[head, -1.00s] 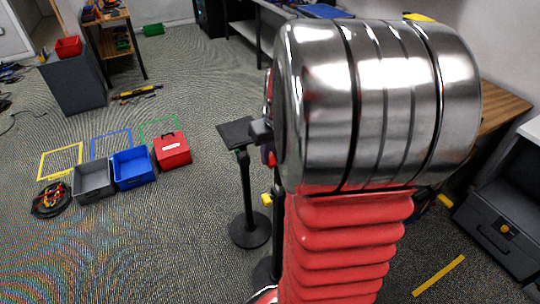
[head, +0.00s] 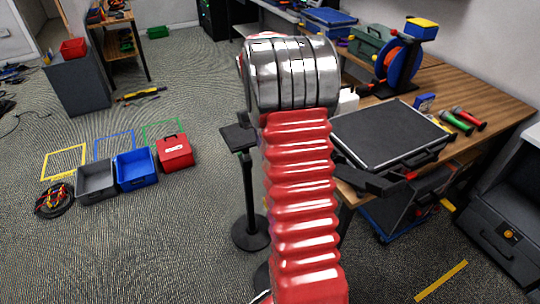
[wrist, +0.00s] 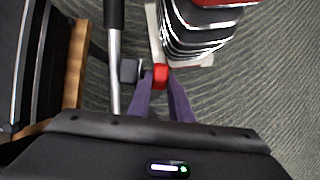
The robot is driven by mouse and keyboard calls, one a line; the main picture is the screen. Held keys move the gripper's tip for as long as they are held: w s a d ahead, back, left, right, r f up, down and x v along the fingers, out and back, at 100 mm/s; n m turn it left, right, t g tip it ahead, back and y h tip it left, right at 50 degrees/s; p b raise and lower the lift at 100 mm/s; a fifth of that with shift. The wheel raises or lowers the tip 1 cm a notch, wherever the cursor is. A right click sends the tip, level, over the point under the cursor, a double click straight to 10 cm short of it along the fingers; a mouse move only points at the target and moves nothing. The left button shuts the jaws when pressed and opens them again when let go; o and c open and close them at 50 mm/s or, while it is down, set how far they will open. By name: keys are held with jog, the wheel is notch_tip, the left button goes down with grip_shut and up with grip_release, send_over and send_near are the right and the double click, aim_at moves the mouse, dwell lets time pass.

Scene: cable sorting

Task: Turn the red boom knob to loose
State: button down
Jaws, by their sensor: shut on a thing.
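The red boom knob (wrist: 160,73) shows in the wrist view, beside a dark grey clamp block (wrist: 129,70) on a stand with a silver pole (wrist: 114,68). My gripper (wrist: 161,81) has two purple fingers, one on each side of the knob, and is shut on it. The knob's marking and turn angle cannot be read. In the head view my red and silver arm covers the knob and the gripper. A black stand with a flat square top (head: 238,138) shows just left of my arm.
A wooden workbench (head: 482,88) on the right holds a black case (head: 388,132), a cable reel (head: 397,60) and microphones. Grey (head: 96,182), blue (head: 135,168) and red (head: 174,152) boxes sit on the floor at left. The carpet between boxes and stand is clear.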

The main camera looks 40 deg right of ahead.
jog(key=shift+w+f+g+y, duration=0.15)
jog(key=shift+w+g+y, duration=0.2)
jog(key=shift+g, duration=0.65)
jog(key=c, duration=1.9)
grip_release()
jog(key=shift+o, duration=0.2)
jog(key=shift+d, duration=0.1)
jog(key=v, duration=0.7)
jog(key=shift+w, duration=0.25)
